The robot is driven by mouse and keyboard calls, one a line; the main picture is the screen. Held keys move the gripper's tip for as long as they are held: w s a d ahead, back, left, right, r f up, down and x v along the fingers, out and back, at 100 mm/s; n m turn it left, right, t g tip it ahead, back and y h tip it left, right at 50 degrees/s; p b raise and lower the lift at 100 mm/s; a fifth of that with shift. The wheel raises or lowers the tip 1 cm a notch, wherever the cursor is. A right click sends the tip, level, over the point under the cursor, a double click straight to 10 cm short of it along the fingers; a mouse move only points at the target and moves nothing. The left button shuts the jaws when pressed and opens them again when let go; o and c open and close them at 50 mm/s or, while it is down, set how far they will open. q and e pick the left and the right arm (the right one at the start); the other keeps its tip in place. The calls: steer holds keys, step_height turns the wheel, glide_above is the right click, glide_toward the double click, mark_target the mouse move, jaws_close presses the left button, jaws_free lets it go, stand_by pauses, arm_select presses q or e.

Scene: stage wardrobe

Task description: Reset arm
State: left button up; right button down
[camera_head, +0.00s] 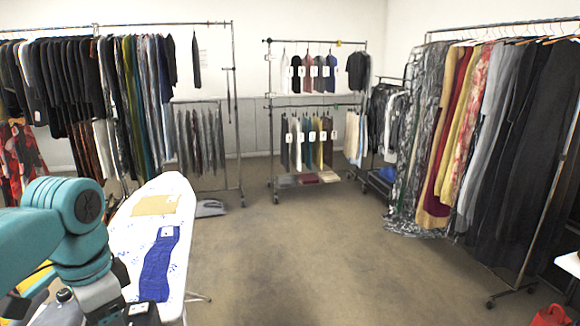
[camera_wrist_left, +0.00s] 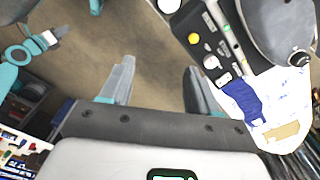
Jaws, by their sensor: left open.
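My left arm comes in from the left in the head view, with a teal joint and a dark wrist at the lower left beside the ironing board (camera_head: 150,238); its fingers are not clear there. In the left wrist view my left gripper (camera_wrist_left: 160,88) is open, with its two grey fingers apart over bare floor and nothing between them. A blue folded cloth (camera_head: 160,266) and a tan cloth (camera_head: 156,204) lie on the board, apart from the gripper. Both also show at the right of the wrist view, blue (camera_wrist_left: 242,102) and tan (camera_wrist_left: 281,133). My right gripper is not in view.
A rack of dark clothes (camera_head: 75,80) stands at the back left, a smaller rack (camera_head: 315,100) at the back middle, and a rack of long garments (camera_head: 500,130) at the right. A red item (camera_head: 550,316) is at the lower right. The middle floor is clear.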

arm_select(q)
steer(key=w+d+f+n+h, duration=0.15)
steer(key=d+f, duration=0.25)
steer(key=f, duration=0.9)
steer(key=w+d+f+n+h, duration=0.15)
steer(key=d+f, duration=0.35)
steer(key=f, duration=0.8)
steer(key=s+d+f+n, duration=0.3)
steer(key=s+f, duration=0.5)
steer(key=f, duration=0.2)
steer(key=s+d+f+n+h, duration=0.1)
steer(key=s+d+f+n, duration=0.2)
steer(key=s+f, duration=0.6)
steer(key=shift+s+f+n, duration=0.25)
steer(key=shift+f+n, duration=0.15)
steer(key=shift+f, duration=0.05)
